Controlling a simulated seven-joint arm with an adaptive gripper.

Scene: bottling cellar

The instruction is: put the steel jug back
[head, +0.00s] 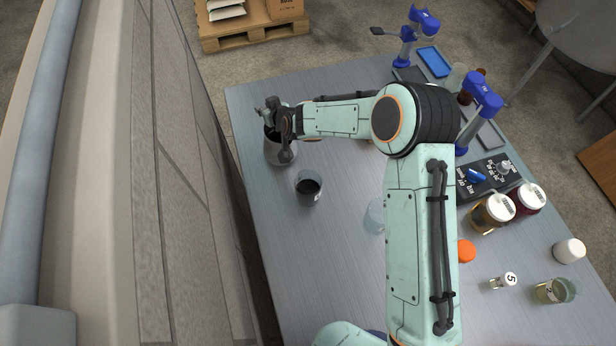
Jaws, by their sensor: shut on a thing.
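The steel jug (280,157) stands near the far left edge of the grey table, a grey metal vessel partly covered by my gripper. My gripper (277,128) is at the jug's upper part and is shut on it. The exact place where the fingers meet the jug is hard to make out. I cannot tell whether the jug rests on the table or is held just above it. A glass with dark liquid (308,188) stands nearer to the camera, to the right of the jug and apart from it.
A clear glass (375,216), an orange cap (466,251), jars with white lids (492,212) and blue bench devices (483,95) stand to the right. A stone wall (175,180) is close on the left.

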